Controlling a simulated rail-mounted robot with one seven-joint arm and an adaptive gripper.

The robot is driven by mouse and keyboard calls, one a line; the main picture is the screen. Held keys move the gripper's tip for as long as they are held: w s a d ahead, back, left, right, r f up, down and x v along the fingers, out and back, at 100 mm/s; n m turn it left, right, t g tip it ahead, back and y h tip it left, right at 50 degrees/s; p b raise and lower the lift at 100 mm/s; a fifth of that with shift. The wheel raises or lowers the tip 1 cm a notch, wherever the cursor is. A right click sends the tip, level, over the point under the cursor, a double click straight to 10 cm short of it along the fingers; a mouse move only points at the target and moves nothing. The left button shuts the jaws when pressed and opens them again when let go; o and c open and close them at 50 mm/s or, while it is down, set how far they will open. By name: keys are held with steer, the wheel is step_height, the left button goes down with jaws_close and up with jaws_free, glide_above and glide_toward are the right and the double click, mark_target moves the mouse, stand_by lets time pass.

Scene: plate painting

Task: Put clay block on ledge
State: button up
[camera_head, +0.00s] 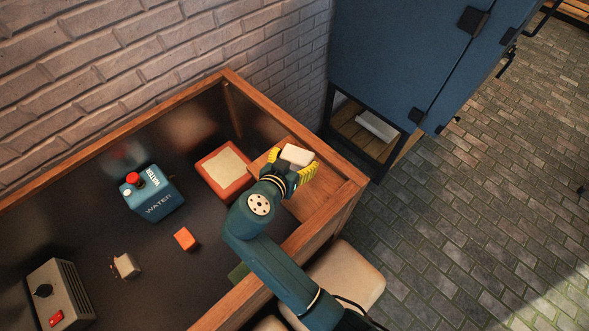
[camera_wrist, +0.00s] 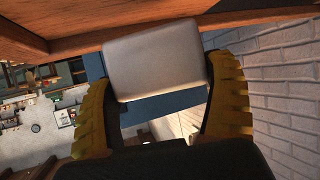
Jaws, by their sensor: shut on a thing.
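A pale clay block (camera_head: 297,155) is between the yellow fingers of my gripper (camera_head: 291,163), which is shut on it. In the wrist view the block (camera_wrist: 156,60) fills the gap between both fingers, slightly tilted. The wooden ledge (camera_head: 312,204) is the flat board at the right corner of the bench. In the head view the gripper and block are over its back part, and the arm hides some of it. In the wrist view wooden boards (camera_wrist: 85,42) run close behind the block's top; I cannot tell whether they touch.
The bench's raised wooden rim (camera_head: 337,163) surrounds the ledge. A red-orange tray (camera_head: 207,184) with a pale top lies left of the gripper. A blue water box (camera_head: 152,193), an orange cube (camera_head: 185,239), a small beige item (camera_head: 126,266) and a grey control box (camera_head: 60,291) stand farther left.

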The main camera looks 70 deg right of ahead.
mark_target(294, 168)
steer(key=shift+f, duration=1.75)
steer(key=shift+f+b, duration=0.25)
steer(key=shift+b, duration=0.15)
steer(key=o, duration=1)
steer(key=shift+a+r+p, duration=0.1)
steer(key=shift+r+p, duration=0.15)
steer(key=shift+p, duration=0.05)
steer(key=v, duration=1.1)
steer(key=shift+a, duration=0.35)
steer(key=shift+w+r, duration=0.15)
steer(key=shift+r, duration=0.05)
